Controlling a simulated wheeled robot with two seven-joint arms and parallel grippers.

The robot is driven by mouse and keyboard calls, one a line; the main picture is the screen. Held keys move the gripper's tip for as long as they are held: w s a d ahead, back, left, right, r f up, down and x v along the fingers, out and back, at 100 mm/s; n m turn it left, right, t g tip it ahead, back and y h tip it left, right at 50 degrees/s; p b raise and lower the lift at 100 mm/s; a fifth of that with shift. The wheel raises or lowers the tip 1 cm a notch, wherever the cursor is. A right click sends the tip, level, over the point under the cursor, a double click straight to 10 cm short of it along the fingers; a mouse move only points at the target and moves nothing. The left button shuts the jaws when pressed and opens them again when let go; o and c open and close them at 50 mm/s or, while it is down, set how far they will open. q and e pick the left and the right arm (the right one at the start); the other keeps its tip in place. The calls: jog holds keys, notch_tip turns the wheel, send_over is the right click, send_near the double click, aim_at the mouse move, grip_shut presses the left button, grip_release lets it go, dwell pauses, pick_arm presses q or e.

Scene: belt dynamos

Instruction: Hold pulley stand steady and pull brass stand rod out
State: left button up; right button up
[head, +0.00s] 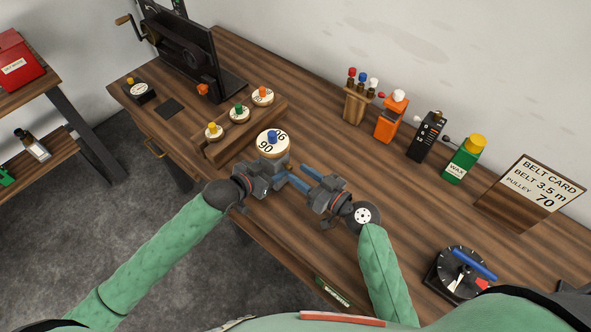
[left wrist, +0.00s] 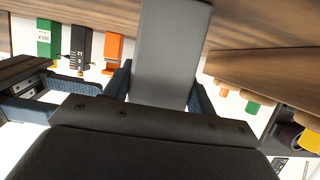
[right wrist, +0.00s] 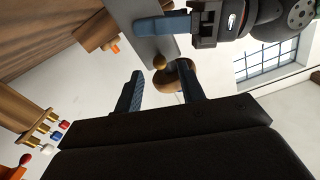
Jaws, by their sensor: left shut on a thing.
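My left gripper (head: 288,179) is shut on a flat grey plate (left wrist: 172,50), which looks like part of the pulley stand. The plate stands between its blue fingers in the left wrist view and also shows in the right wrist view (right wrist: 150,42). A round brass end (right wrist: 159,62), apparently of the stand rod, shows near the plate, with a round wooden piece (right wrist: 181,76) behind it. My right gripper (head: 318,184) is open close by; its fingers (right wrist: 163,88) stand apart with the brass end seen between them. The grippers hide most of the stand in the head view.
A tool block (head: 355,106), bottles, the belt card (head: 530,195) and a dial (head: 458,272) line the right. Bare bench lies between.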

aim_at(287, 166)
jog(key=shift+x, duration=1.3)
grip_shut()
